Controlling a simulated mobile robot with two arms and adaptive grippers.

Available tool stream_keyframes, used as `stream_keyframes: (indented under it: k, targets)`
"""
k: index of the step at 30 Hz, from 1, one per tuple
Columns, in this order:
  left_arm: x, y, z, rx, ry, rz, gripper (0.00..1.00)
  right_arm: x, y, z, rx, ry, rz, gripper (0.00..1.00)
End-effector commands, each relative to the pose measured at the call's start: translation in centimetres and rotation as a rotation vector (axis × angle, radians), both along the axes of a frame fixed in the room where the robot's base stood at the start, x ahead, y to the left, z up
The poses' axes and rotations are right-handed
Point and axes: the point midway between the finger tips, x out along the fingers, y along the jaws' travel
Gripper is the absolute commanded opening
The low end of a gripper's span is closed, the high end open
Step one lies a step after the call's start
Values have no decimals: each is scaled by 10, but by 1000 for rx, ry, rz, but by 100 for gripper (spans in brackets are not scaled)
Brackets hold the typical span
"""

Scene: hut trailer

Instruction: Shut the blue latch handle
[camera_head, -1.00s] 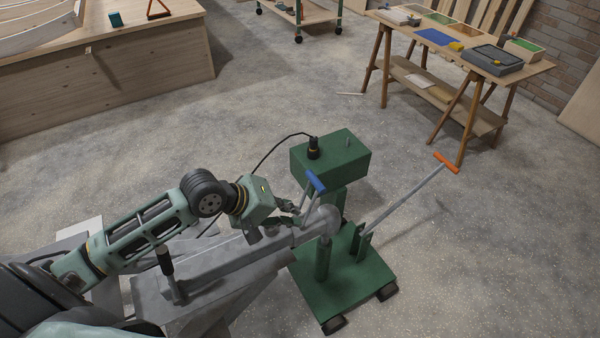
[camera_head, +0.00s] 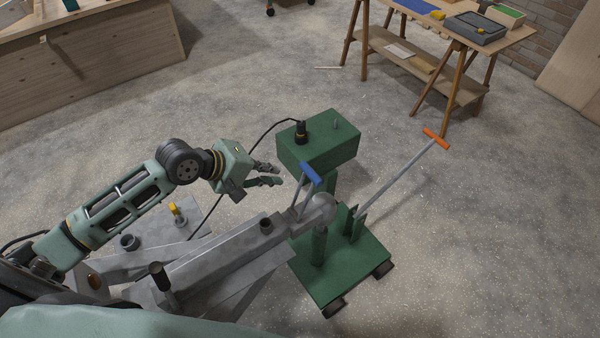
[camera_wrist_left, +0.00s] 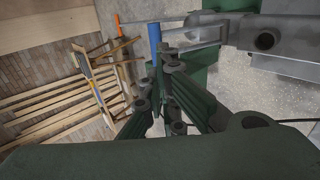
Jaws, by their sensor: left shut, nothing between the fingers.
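The blue latch handle (camera_head: 311,173) is the blue grip on a thin grey lever that stands up from the grey trailer coupler, just behind its rounded end (camera_head: 322,208). My left gripper (camera_head: 277,175) is to the left of the handle, apart from it, above the drawbar. It is shut and empty. In the left wrist view the handle (camera_wrist_left: 154,38) shows upright just beyond the fingertips (camera_wrist_left: 161,62). My right gripper is not in view.
A green wheeled hitch cart (camera_head: 343,270) stands under the coupler end, with a green box (camera_head: 320,150) and an orange-gripped pole (camera_head: 435,139). A black cable runs from the box to the left. A wooden table (camera_head: 455,50) stands at the back right. Open floor lies around.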

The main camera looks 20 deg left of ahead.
Motion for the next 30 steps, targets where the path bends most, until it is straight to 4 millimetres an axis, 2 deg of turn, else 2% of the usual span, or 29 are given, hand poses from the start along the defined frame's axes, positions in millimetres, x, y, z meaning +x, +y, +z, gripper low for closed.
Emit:
stream_keyframes:
  k: [8,16,21,30]
  targets:
    - [36,-29,-36,-3,0,0,0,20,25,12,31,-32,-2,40]
    - [63,-51,-68,0,0,-1,0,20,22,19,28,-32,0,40]
    - [71,-57,-78,1,-1,-1,0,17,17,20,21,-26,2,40]
    - [73,-58,-81,2,-2,-1,0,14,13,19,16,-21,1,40]
